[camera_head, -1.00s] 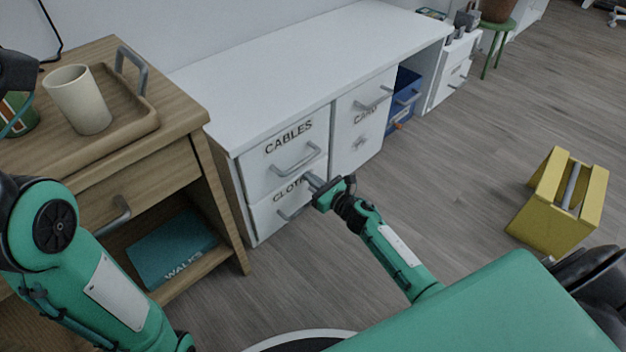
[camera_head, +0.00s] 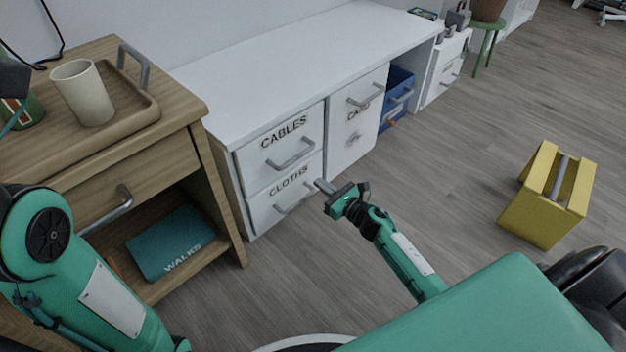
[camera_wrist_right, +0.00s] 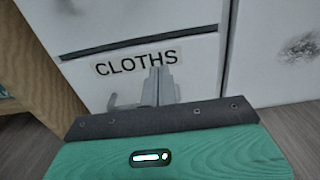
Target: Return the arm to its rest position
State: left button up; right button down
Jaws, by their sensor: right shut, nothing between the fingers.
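My right gripper (camera_head: 324,186) is shut and empty, in front of the white shelf desk (camera_head: 268,72). It is apart from the CLOTHS drawer (camera_head: 262,207) and to the right of that drawer's handle (camera_head: 294,199). In the right wrist view the closed fingers (camera_wrist_right: 160,82) stand before the CLOTHS label, and the drawer handle (camera_wrist_right: 122,104) shows just left of them. The drawer looks closed.
A wooden side table (camera_head: 185,110) with a tray (camera_head: 140,118) and a beige cup (camera_head: 84,92) stands at left. A teal book marked WALKS (camera_head: 165,243) lies on its lower shelf. A yellow toolbox (camera_head: 540,215) stands on the floor at right. The floor between is free.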

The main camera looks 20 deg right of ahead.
jog(key=p+v, duration=0.2)
jog(key=v, duration=0.5)
jog(key=shift+s, duration=0.2)
jog(key=shift+d+r, duration=0.1)
jog(key=shift+r, duration=0.1)
